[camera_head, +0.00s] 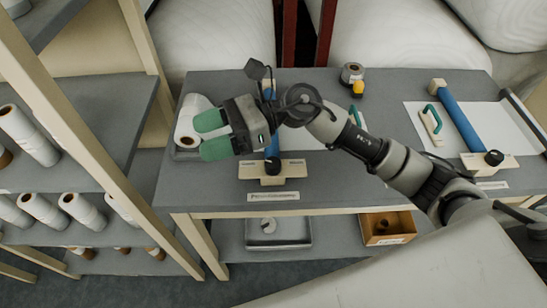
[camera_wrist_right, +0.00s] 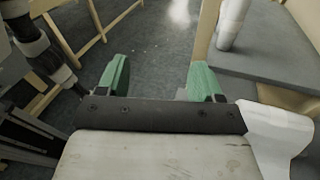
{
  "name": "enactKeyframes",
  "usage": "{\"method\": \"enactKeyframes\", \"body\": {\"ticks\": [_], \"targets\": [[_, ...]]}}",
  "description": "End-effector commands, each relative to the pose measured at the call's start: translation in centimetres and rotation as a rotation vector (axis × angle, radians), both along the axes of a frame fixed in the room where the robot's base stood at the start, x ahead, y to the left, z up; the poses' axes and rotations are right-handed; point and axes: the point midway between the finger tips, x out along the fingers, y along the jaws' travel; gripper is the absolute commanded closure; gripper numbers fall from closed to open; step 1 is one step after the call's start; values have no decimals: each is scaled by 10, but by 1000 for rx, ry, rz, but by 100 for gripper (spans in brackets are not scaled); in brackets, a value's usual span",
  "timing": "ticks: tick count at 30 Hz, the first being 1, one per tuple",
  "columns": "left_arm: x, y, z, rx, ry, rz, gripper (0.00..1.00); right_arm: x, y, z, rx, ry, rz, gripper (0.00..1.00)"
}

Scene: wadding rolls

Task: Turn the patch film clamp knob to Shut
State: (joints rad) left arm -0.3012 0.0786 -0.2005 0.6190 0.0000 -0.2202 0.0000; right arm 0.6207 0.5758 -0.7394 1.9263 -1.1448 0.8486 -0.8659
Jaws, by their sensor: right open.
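Two clamp stations with blue bars stand on the grey table. The left one has a dark knob (camera_head: 273,165) on a pale wooden base (camera_head: 295,169). The right one has a dark knob (camera_head: 494,158) on a similar base, by a blue bar (camera_head: 460,125). The labels are too small to read, so I cannot tell which is the patch film clamp. My right gripper (camera_head: 205,135), with green fingers, is open and empty above the table's left end, left of and apart from the left knob. The right wrist view shows its open fingers (camera_wrist_right: 158,82). My left gripper is not in view.
A white roll (camera_head: 184,132) lies near my right gripper; my forearm hides part of the left station. A tape roll (camera_head: 352,73) and a green-handled tool (camera_head: 432,120) are on the table. Shelving with a wooden post (camera_head: 100,135) stands at left.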

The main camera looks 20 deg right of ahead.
Motion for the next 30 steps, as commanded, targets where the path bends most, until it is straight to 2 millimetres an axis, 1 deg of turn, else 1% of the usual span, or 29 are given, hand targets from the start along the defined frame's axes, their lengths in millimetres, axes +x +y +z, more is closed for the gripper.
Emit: {"method": "enactKeyframes", "body": {"ticks": [1, 2, 3, 5, 6, 9, 10, 12, 14, 17, 20, 23, 30], "targets": [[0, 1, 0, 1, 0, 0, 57, 5, -11, -11, -144, -105, 64, 33], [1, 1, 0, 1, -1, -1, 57, 7, -18, -20, -231, -160, 106, 33], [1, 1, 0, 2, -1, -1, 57, 11, -31, -30, -344, -226, 160, 33], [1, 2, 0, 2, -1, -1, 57, 18, -53, -43, -508, -303, 236, 33], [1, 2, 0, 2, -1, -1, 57, 24, -70, -48, -608, -342, 282, 33], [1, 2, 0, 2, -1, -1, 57, 36, -109, -55, -821, -399, 379, 33], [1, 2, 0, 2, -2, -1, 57, 38, -119, -56, -869, -408, 401, 33], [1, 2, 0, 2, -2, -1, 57, 43, -139, -56, -960, -418, 443, 33], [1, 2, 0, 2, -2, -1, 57, 45, -150, -55, -1010, -419, 467, 33], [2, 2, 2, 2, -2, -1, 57, 46, -157, -57, -1047, -417, 488, 33], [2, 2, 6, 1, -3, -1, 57, 44, -154, -65, -1050, -415, 491, 33], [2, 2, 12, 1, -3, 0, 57, 40, -149, -80, -1047, -414, 491, 33], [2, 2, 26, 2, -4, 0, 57, 31, -132, -122, -1045, -414, 490, 33]]}}
